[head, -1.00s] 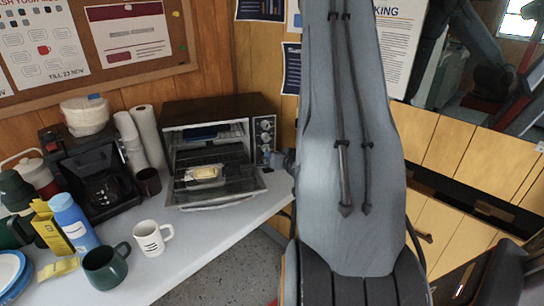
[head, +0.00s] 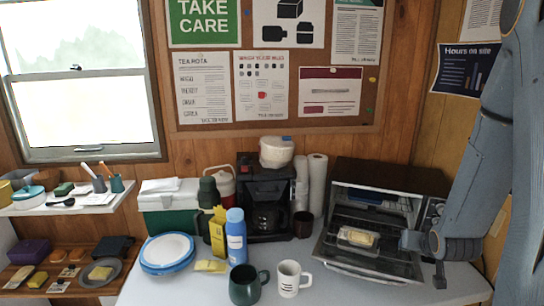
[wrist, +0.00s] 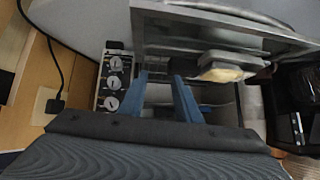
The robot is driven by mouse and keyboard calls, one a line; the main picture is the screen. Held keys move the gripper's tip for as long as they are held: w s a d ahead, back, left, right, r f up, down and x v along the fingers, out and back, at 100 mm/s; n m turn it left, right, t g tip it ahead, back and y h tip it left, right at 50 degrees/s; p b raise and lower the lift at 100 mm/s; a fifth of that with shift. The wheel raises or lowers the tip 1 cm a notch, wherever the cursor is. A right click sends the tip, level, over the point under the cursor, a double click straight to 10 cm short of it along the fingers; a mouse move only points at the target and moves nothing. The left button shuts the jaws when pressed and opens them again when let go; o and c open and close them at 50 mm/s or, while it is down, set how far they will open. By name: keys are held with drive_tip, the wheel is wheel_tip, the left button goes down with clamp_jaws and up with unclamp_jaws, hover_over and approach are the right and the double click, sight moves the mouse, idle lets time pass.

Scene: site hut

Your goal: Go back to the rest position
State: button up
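My arm comes in from the right edge of the head view. My gripper (head: 408,240) is at the right front of the toaster oven (head: 334,208), close to the lowered oven door (head: 375,267). In the wrist view my gripper (wrist: 158,77) has its two blue fingers apart, with nothing held between them. The oven's control knobs (wrist: 112,83) show left of the fingers. A pale food item in a small dish (head: 358,237) is at the oven's opening; it also shows in the wrist view (wrist: 222,73), right of the fingers and clear of them.
The white table (head: 205,288) also holds a white mug (head: 289,279), a dark green mug (head: 246,285), a blue bottle (head: 236,240), plates (head: 167,251), a coffee maker (head: 267,195) and paper rolls (head: 317,185). A wooden wall (head: 455,110) is behind the arm.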

drive_tip(key=s+a+r+n+g+y, duration=0.1)
drive_tip(key=s+a+r+n+g, duration=0.1)
drive_tip(key=s+a, duration=0.7)
drive_tip(key=s+a+r+n+g+y, duration=0.1)
drive_tip(key=s+a+g, duration=0.5)
drive_tip(key=a, duration=0.9)
drive_tip(key=s+r+n, duration=0.1)
drive_tip(key=s+r, duration=0.1)
drive_tip(key=s, duration=0.1)
drive_tip(key=shift+s+a+r+n+y, duration=0.3)
drive_tip(key=shift+r, duration=0.1)
